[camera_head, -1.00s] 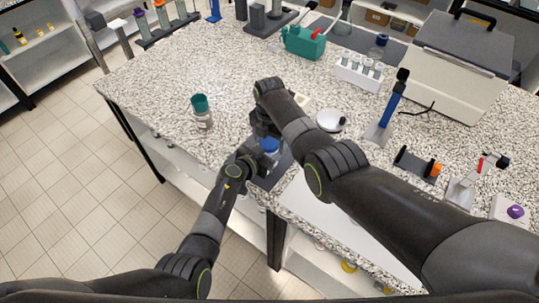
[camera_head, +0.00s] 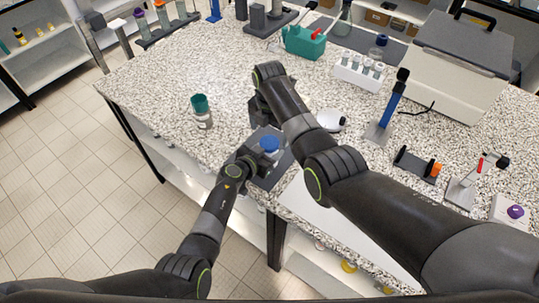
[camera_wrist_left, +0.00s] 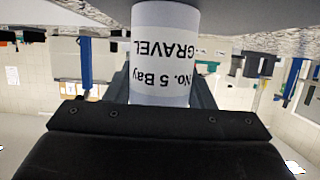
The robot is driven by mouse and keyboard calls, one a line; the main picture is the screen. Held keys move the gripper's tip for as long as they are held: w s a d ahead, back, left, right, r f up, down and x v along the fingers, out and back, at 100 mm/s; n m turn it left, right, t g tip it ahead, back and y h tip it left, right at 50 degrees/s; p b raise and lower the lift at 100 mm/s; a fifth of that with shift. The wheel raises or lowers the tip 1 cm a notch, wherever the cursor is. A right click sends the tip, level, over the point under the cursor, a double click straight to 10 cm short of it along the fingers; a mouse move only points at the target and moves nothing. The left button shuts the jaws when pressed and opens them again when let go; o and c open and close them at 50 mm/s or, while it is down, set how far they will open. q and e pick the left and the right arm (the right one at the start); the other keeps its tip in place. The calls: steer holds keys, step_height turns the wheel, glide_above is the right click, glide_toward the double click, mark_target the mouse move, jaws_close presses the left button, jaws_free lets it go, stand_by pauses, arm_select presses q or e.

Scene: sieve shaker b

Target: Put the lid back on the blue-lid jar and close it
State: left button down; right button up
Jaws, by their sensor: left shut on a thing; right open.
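The jar shows close up in the left wrist view (camera_wrist_left: 160,55), with a white label reading "No. 5 Bay GRAVEL", upside down in the picture. My left gripper (camera_wrist_left: 160,88) is shut on its body, one finger on each side. In the head view the blue lid (camera_head: 269,143) sits at the top of the jar, beside my left gripper (camera_head: 256,160). Whether it is screwed tight cannot be told. My right gripper (camera_head: 264,113) is open, just behind and above the lid, apart from it; its fingertips are partly hidden by its arm.
A teal-topped jar (camera_head: 202,112) stands to the left. A round white dish (camera_head: 331,121), a tube rack (camera_head: 358,73) and a blue-handled stand (camera_head: 388,112) are to the right. The left tabletop is mostly clear.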

steer(key=shift+o, duration=0.4)
step_height(320, 180, up, 12)
stand_by(0.3)
arm_select(q)
steer(key=c, duration=0.6)
jaws_free()
steer(key=shift+s+a+r, duration=0.25)
steer(key=shift+s+a, duration=0.15)
steer(key=shift+s, duration=0.1)
steer(key=v, duration=1.6)
arm_select(e)
steer(key=shift+r, duration=0.15)
